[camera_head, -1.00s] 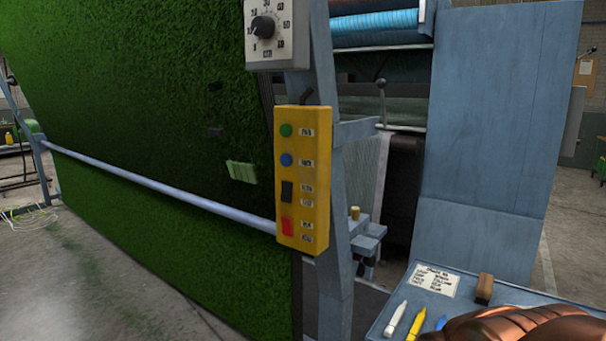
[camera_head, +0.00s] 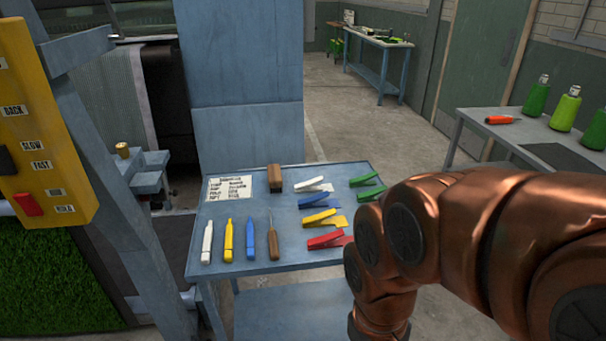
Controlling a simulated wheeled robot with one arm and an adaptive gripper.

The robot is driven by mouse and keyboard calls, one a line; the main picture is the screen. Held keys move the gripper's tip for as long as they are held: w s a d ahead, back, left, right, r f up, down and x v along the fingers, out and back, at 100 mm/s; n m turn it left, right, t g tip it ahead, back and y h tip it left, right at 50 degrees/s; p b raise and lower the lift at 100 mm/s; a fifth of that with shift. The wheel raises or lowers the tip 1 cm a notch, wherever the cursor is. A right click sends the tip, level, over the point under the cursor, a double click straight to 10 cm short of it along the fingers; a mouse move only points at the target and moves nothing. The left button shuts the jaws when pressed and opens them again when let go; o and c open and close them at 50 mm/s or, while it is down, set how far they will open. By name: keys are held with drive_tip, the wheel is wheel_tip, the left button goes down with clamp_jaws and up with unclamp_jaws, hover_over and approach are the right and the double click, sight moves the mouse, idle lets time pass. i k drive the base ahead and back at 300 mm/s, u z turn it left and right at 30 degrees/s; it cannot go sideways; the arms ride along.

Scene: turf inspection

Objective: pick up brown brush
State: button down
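A small brown block (camera_head: 275,178), which looks like the brown brush, stands near the back edge of a blue table (camera_head: 290,258). Its bristles cannot be made out. A tool with a brown handle and a thin shaft (camera_head: 272,240) lies nearer the front edge. My copper-coloured arm covers the table's right side and runs out of the bottom of the picture. My gripper is not in view.
White, yellow and blue markers (camera_head: 228,240) lie at the table's left, below a paper label (camera_head: 230,188). Several coloured clips, including a red one (camera_head: 328,240), lie to the right. A yellow control box (camera_head: 38,130) stands at left. Green bottles (camera_head: 565,109) stand on another table.

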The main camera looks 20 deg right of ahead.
sight(275, 176)
drive_tip(key=u, duration=0.55)
drive_tip(key=k, duration=0.65)
drive_tip(key=u, duration=1.1)
drive_tip(key=i, duration=1.35)
drive_tip(key=z, duration=0.75)
drive_tip(key=i, duration=0.55)
drive_tip(key=z, duration=0.5)
